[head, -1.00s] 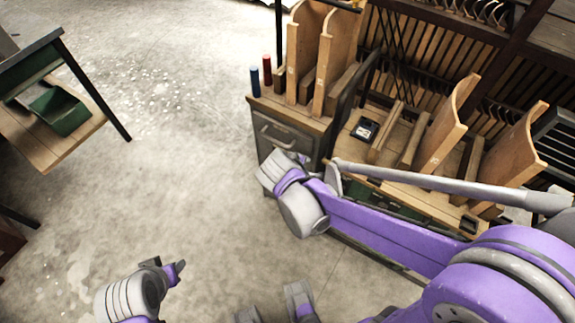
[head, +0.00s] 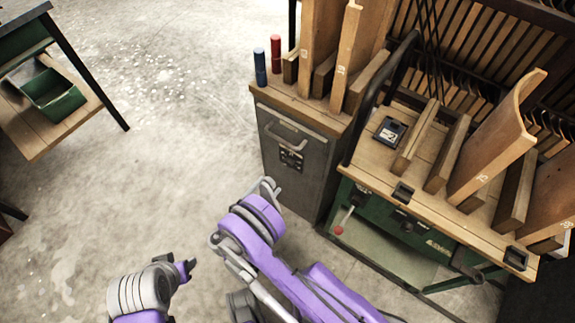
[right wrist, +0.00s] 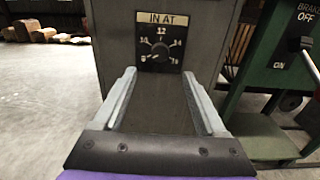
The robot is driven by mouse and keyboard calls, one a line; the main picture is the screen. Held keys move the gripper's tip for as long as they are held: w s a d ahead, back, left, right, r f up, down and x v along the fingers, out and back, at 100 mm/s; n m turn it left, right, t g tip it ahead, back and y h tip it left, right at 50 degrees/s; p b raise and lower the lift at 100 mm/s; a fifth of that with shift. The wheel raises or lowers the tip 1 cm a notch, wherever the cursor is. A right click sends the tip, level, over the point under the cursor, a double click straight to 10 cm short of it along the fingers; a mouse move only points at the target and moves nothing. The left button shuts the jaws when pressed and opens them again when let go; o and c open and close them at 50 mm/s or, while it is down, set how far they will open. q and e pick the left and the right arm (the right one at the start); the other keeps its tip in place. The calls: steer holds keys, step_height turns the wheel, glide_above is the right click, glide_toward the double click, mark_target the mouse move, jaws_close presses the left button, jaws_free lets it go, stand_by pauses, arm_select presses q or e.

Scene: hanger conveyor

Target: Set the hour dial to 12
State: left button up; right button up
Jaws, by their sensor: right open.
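The hour dial (right wrist: 160,49) is a round dark knob on a black plate, under a yellow "IN AT" label. Numbers including 10, 12, 14 and 16 ring it, with 12 at the top. Its pointer is too small to read surely. In the head view the dial plate (head: 291,158) is on the front of a grey cabinet. My right gripper (head: 269,188) is open and empty, in front of and a little below the dial; its fingers (right wrist: 162,92) show in the right wrist view, apart from the dial. My left gripper (head: 189,268) is at the lower left, away from the cabinet; its opening is unclear.
The grey cabinet (head: 328,180) has a handle (head: 287,133) above the dial. A green bench (head: 400,225) with a red-knobbed lever (head: 339,230) stands right of it; a brake switch (right wrist: 302,38) shows there. A table with a green bin (head: 54,96) is at left. Floor between is clear.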

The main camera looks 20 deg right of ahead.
mark_target(287, 165)
steer(key=x, duration=1)
steer(key=shift+w+d, duration=0.15)
steer(key=shift+d, duration=0.05)
jaws_close()
